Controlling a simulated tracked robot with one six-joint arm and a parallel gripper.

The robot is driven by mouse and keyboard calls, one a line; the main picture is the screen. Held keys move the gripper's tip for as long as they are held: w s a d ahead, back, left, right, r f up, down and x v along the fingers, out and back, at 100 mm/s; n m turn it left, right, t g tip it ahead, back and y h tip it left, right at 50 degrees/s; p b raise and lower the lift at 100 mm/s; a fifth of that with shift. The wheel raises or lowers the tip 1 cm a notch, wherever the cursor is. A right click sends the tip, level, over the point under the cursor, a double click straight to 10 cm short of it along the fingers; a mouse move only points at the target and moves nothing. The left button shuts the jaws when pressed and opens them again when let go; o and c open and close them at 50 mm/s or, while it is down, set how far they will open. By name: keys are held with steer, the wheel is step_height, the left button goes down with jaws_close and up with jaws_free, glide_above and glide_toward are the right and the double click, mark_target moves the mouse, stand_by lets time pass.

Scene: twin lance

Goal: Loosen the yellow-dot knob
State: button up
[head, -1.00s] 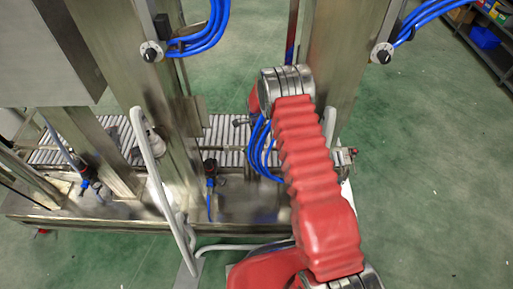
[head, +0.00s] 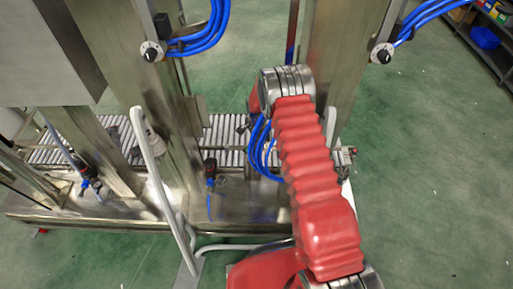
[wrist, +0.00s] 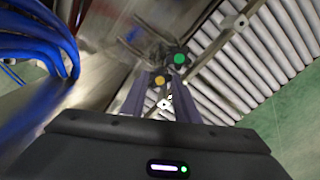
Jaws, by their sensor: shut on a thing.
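The yellow-dot knob (wrist: 160,80) shows in the wrist view as a dark knob with a yellow dot on its face. It sits between the fingertips of my gripper (wrist: 158,77), which is shut on it. A second dark knob with a green dot (wrist: 179,59) is just beyond, up and to the right, close to the right fingertip. In the head view my red arm hides the gripper and both knobs.
Blue hoses (wrist: 38,42) bundle at the left of the wrist view. A roller conveyor (head: 222,133) runs between steel posts. A bent grey rail (head: 152,165) stands left of my arm. Green floor (head: 430,170) is free to the right.

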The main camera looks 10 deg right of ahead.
steer(key=shift+w+r+n, duration=0.1)
steer(key=shift+w+n, duration=0.05)
steer(key=shift+n, duration=0.55)
steer(key=o, duration=1)
steer(key=shift+o, duration=0.2)
step_height(320, 180, up, 14)
steer(key=shift+f, duration=0.2)
